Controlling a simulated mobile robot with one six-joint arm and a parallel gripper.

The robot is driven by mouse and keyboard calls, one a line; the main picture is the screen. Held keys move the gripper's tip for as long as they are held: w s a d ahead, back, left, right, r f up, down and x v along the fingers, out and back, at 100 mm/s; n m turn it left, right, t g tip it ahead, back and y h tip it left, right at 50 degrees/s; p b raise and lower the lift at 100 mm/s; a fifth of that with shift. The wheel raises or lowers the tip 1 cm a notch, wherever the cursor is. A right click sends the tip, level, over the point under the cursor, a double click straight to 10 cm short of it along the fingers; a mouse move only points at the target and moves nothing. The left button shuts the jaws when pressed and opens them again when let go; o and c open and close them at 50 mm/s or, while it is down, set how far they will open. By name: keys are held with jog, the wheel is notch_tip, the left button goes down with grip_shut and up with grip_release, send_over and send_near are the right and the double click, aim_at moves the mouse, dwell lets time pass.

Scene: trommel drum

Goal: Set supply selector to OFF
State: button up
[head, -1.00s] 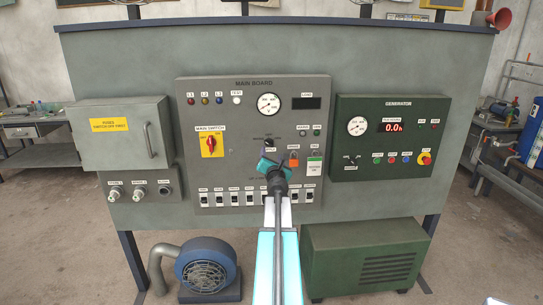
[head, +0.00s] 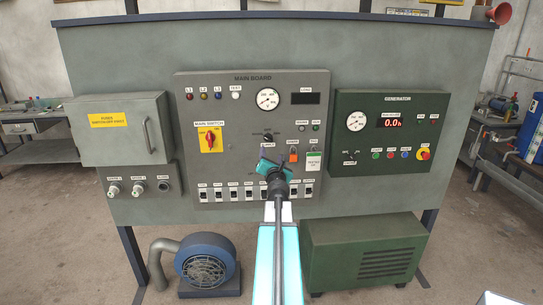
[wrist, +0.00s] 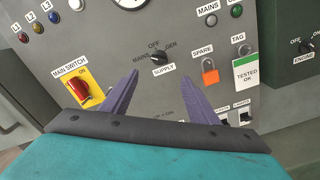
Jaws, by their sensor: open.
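The supply selector (head: 268,138) is a small dark rotary knob on the grey main board. In the wrist view the selector (wrist: 159,58) has MAINS at its left, OFF above and GEN at its right. Its handle lies roughly sideways, but I cannot tell for sure which mark it points to. My gripper (wrist: 159,76) is open, with two purple fingers spread and nothing between them. The fingertips sit just below and either side of the knob in this view, apparently short of the panel. In the head view my gripper (head: 270,155) is just below the selector.
The red main switch (wrist: 82,90) on its yellow plate is left of my fingers. An orange padlock (wrist: 209,72) at SPARE and a TESTED tag (wrist: 246,75) are to the right. A row of small switches (head: 234,194) lies below. The generator panel (head: 390,140) is at the right.

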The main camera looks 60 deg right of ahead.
jog(key=shift+v, duration=1.3)
jog(key=shift+a, duration=0.1)
